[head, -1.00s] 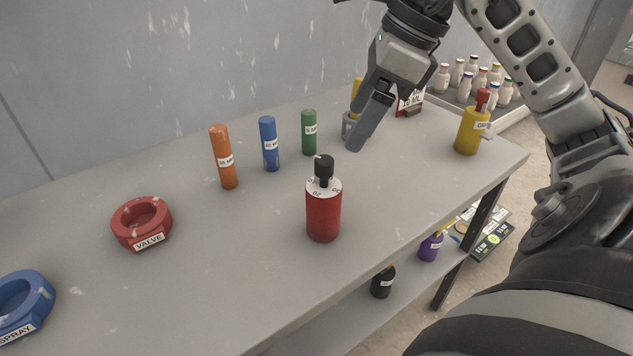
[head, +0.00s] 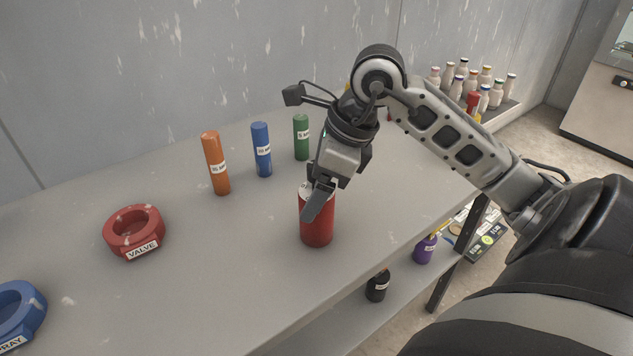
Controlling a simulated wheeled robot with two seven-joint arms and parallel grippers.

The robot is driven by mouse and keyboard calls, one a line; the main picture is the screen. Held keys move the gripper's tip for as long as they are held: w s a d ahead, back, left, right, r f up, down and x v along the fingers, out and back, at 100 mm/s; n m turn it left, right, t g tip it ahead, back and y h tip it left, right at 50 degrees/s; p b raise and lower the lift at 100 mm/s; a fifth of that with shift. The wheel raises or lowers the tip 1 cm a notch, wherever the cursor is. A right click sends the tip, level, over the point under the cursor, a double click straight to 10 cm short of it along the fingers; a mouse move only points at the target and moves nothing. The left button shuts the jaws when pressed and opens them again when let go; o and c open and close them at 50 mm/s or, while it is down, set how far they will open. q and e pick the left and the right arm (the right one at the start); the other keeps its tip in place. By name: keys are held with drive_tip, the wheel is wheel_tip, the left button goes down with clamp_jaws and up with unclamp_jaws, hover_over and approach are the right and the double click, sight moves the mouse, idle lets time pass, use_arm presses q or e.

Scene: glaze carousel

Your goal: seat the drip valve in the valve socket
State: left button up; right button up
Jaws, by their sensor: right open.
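A red ring-shaped socket (head: 118,244) labelled VALVE lies on the bench at the left, and its opening is empty. A red cylinder (head: 317,229), apparently the drip valve, stands upright on the bench near the middle. Its pale top rim shows partly; its black top is hidden behind my gripper. My right gripper (head: 322,203) is open over the top of the cylinder, with one finger in front of it. The other finger is mostly hidden, and I cannot tell whether they touch. My left gripper is not in view.
Orange (head: 216,168), blue (head: 262,154) and green (head: 301,141) cylinders stand behind. A blue ring (head: 34,308) labelled SPRAY is at the lower left. Several small bottles (head: 462,82) stand at the back right. The bench between cylinder and red ring is clear.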

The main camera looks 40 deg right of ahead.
drive_tip(key=shift+c, duration=0.4)
drive_tip(key=c, duration=1.5)
drive_tip(key=shift+r, duration=0.1)
